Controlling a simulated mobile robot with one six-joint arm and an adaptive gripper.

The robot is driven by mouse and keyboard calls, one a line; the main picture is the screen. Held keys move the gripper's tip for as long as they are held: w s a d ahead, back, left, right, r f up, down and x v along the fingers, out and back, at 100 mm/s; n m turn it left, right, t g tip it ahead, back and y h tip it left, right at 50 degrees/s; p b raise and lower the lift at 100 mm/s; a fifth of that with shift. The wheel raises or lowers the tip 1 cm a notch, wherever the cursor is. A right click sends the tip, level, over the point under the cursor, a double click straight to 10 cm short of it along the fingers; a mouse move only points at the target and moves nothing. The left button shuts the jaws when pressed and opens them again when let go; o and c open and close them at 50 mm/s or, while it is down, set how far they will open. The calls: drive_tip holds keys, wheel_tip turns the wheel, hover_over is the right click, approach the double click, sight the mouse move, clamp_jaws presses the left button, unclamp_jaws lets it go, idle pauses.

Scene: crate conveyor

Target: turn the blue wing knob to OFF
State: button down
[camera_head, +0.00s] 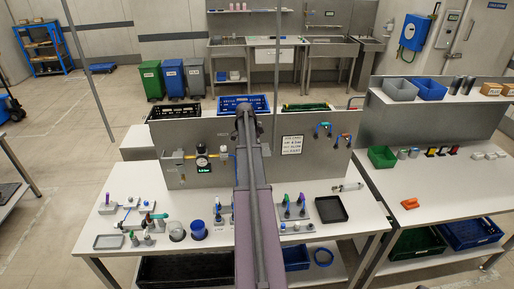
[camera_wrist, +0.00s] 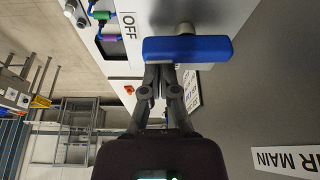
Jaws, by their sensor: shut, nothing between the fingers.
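The blue wing knob (camera_wrist: 187,49) shows in the wrist view as a wide flat bar on a round metal stem, at the upper middle. The bar lies nearly level across that picture. A sign reading OFF (camera_wrist: 130,27) is to its upper left. My gripper (camera_wrist: 162,78) is shut and empty, its fingertips just below the knob's left half in the picture. I cannot tell whether they touch it. In the head view my arm covers the middle of the grey panel (camera_head: 220,125), and I cannot make out the knob or fingertips there.
A label ending in "MAIN" (camera_wrist: 287,160) is on the grey panel. A pressure gauge (camera_head: 202,162) with yellow fittings is left of my arm. The bench (camera_head: 90,230) below holds several small fixtures and a black tray (camera_head: 331,210). Crates stand behind the panel.

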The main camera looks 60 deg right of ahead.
drive_tip(key=shift+r, duration=0.1)
drive_tip(key=p+v, duration=0.9)
drive_tip(key=shift+w+r, duration=0.2)
drive_tip(key=shift+r, duration=0.15)
idle(0.5)
idle(1.0)
